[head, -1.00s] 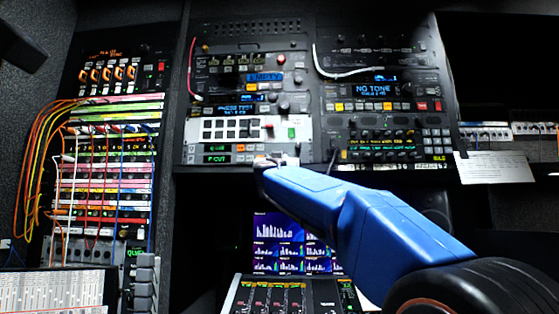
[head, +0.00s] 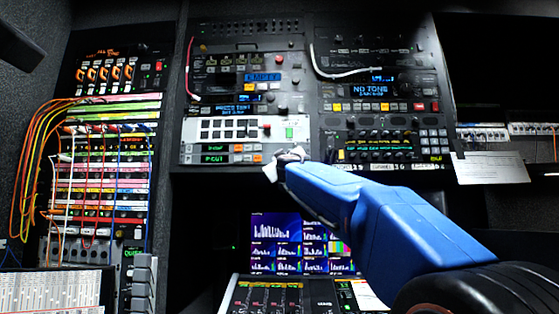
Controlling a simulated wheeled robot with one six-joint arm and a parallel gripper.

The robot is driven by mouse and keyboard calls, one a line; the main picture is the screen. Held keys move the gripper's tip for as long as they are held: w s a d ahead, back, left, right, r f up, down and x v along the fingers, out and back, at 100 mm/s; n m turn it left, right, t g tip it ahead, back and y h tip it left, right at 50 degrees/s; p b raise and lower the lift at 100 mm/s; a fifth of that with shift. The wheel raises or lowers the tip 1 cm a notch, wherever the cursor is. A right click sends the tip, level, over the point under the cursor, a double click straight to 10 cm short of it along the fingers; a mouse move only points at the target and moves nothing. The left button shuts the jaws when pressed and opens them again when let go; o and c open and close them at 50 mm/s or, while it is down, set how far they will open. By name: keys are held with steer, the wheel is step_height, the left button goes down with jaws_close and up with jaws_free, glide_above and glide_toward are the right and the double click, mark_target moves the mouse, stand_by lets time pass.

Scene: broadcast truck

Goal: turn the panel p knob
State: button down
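My blue arm reaches in from the lower right of the head view. My gripper (head: 285,160) is at its far end, small and pale, at the lower edge of the left rack column, seen partly from behind. I cannot make out its fingers, or whether it touches anything. The left column carries several knobs, among them black knobs (head: 283,110) beside the blue displays and a red knob (head: 267,128) by the white button panel (head: 226,128). No label clearly marks panel p, so I cannot tell which knob is its knob. Part of the lower panel edge is hidden behind my gripper.
A second rack column (head: 381,110) with displays and buttons stands to the right. A patch bay (head: 103,170) with coloured cables is at the left. A white paper (head: 491,168) hangs at the right.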

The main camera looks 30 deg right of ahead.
steer(key=shift+n+y, duration=0.3)
steer(key=shift+n, duration=0.1)
stand_by(0.3)
steer(key=c, duration=1.7)
jaws_free()
steer(key=shift+o, duration=0.2)
steer(key=shift+m+h, duration=0.4)
steer(key=shift+m, duration=0.2)
